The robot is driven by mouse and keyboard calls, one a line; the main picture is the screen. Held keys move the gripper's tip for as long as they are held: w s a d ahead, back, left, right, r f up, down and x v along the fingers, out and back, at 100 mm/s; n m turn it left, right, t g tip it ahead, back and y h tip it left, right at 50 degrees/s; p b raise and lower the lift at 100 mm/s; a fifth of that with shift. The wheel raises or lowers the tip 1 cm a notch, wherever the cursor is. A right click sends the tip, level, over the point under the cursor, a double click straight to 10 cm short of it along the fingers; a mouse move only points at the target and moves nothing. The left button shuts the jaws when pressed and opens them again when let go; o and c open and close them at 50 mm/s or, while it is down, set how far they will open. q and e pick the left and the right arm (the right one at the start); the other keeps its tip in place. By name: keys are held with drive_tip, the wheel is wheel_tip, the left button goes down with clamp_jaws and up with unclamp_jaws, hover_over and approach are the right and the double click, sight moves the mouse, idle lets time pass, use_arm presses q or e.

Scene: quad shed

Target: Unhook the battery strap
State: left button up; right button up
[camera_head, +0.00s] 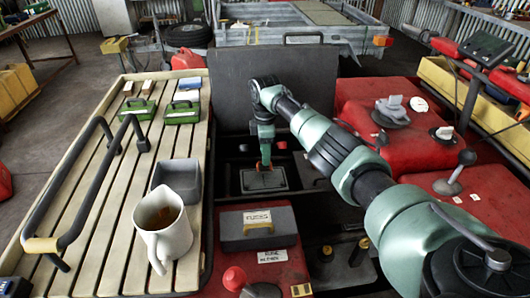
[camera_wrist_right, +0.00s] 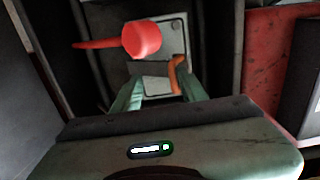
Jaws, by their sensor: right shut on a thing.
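The battery (camera_head: 265,182) sits in a dark open compartment in the middle of the head view; its pale grey top also shows in the wrist view (camera_wrist_right: 157,86). The orange strap (camera_wrist_right: 178,72) stands up at the battery's top, with a curled upper end. My right gripper (camera_head: 264,160) points down over the battery and is shut on the orange strap. In the wrist view its green fingers stand on both sides of the battery top, the strap near the right finger. Whether the strap is still hooked is hidden. My left gripper is not in view.
A raised dark lid (camera_head: 285,80) stands behind the compartment. A grey box labelled fuses (camera_head: 255,228) is in front. The slatted rack (camera_head: 110,210) on the left carries a jug (camera_head: 162,228) and black bars. Red bodywork (camera_head: 375,105) borders the right. A red knob-like part (camera_wrist_right: 142,41) is close to the fingers.

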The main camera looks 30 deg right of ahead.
sight(265, 169)
drive_tip(key=shift+d, duration=0.15)
wheel_tip(265, 169, up, 8)
idle(0.6)
drive_tip(key=shift+f, duration=0.1)
